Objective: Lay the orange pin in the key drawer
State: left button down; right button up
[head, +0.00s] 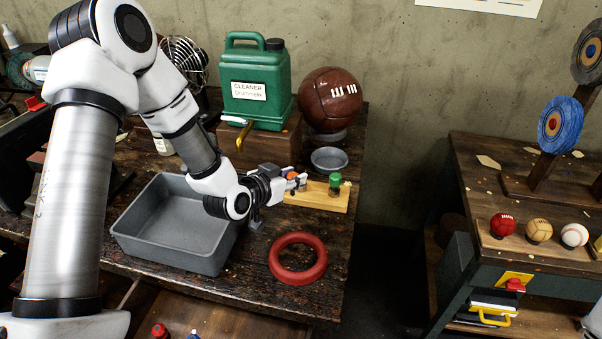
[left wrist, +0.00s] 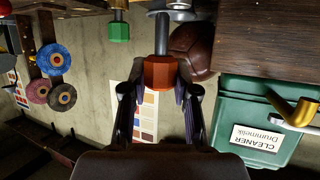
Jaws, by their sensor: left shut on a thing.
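My left gripper (head: 294,178) is shut on the orange pin (head: 292,174), just above the left end of a wooden pin block (head: 316,199). In the left wrist view the orange pin (left wrist: 160,73) shows a six-sided head between the fingers and a bare grey shank. A green pin (head: 335,181) stands upright in the block; it also shows in the left wrist view (left wrist: 118,30). An open wooden compartment (head: 215,318) lies below the left table's front edge. I cannot tell which is the key drawer. My right gripper is out of view.
A grey bin (head: 175,252) stands under my left arm. A red ring (head: 298,258) lies at the table's front. A green cleaner can (head: 256,80), a brown ball (head: 330,98) and a grey dish (head: 329,160) are behind. A gap separates the two benches.

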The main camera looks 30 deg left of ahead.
pick_arm(q)
jog(key=w, duration=0.3)
jog(key=w+a+p, duration=0.1)
jog(key=w, duration=0.2)
jog(key=shift+w+a+f, duration=0.1)
jog(key=shift+f, duration=0.1)
jog(key=shift+w+f+p, duration=0.2)
jog(key=shift+f+p, duration=0.45)
jog(key=shift+f, duration=1.05)
jog(key=c, duration=0.9)
grip_release()
